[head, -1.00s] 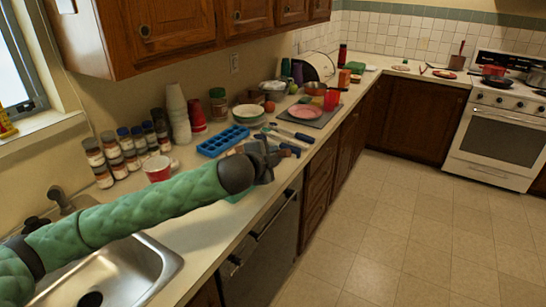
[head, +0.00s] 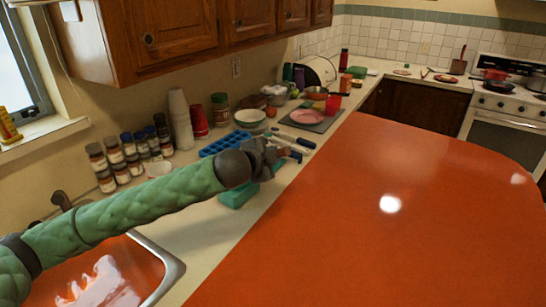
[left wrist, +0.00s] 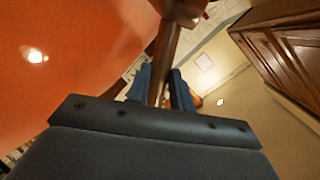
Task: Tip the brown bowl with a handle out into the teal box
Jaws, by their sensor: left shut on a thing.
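My left gripper (head: 282,152) is over the front of the counter, near the teal box (head: 238,196), which is partly hidden behind my left wrist. In the left wrist view, the dark fingers (left wrist: 162,88) are shut on a brown bar (left wrist: 165,50), which looks like the handle of the brown bowl. The bowl's body is not clearly seen, so I cannot tell its tilt or contents. My right gripper is not in view.
A large glossy orange surface (head: 380,240) covers the floor area right of the counter; I cannot tell what it is. A blue tray (head: 222,140), a pink plate (head: 307,117) and several jars (head: 130,150) stand on the counter. The sink (head: 165,265) is at lower left.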

